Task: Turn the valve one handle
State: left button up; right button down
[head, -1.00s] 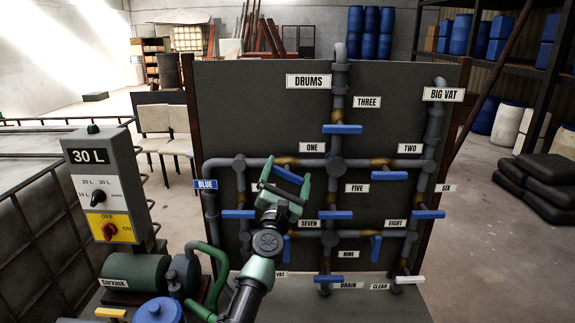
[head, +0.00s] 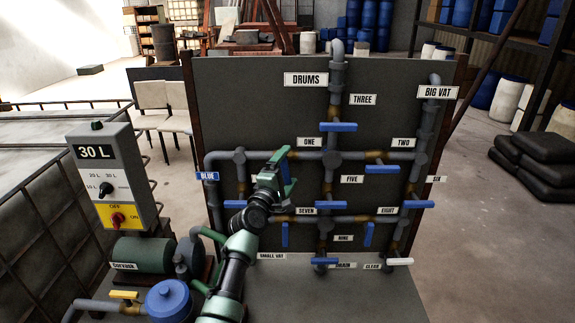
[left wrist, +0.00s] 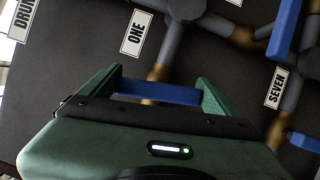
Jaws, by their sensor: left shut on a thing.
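The valve one handle is a blue bar; in the left wrist view the handle (left wrist: 158,92) lies between the two green fingers, with the "ONE" label (left wrist: 137,33) close by. My left gripper (left wrist: 160,86) is shut on this handle. In the head view my left gripper (head: 284,173) is in front of the pipe left of the board's middle, below the "ONE" label (head: 309,142), and hides most of the handle and valve one's body. My right gripper is not in view.
Other blue handles are close by: valve three (head: 338,127), valve two (head: 382,170) and valve seven (head: 285,235). A grey control box (head: 105,160) reading 30 L and a green pump (head: 143,254) stand at the left. A blue-lidded vessel (head: 168,297) is at the bottom.

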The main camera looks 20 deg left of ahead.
aim_at(284, 171)
pick_arm(q)
jog(key=shift+a+m+g, duration=0.1)
jog(key=shift+m+g, duration=0.2)
jog(key=shift+m, duration=0.6)
jog(key=shift+r, duration=0.1)
jog(key=o, duration=1.1)
jog(key=shift+w+a, duration=0.1)
jog(key=shift+f, duration=0.2)
jog(key=shift+s, duration=0.6)
jog(key=s, duration=0.2)
jog(key=s+b, duration=0.2)
jog(key=s, duration=0.1)
jog(key=shift+s+a, duration=0.3)
jog(key=shift+a, duration=0.1)
jog(key=shift+s+r, duration=0.1)
jog(key=shift+s, duration=0.4)
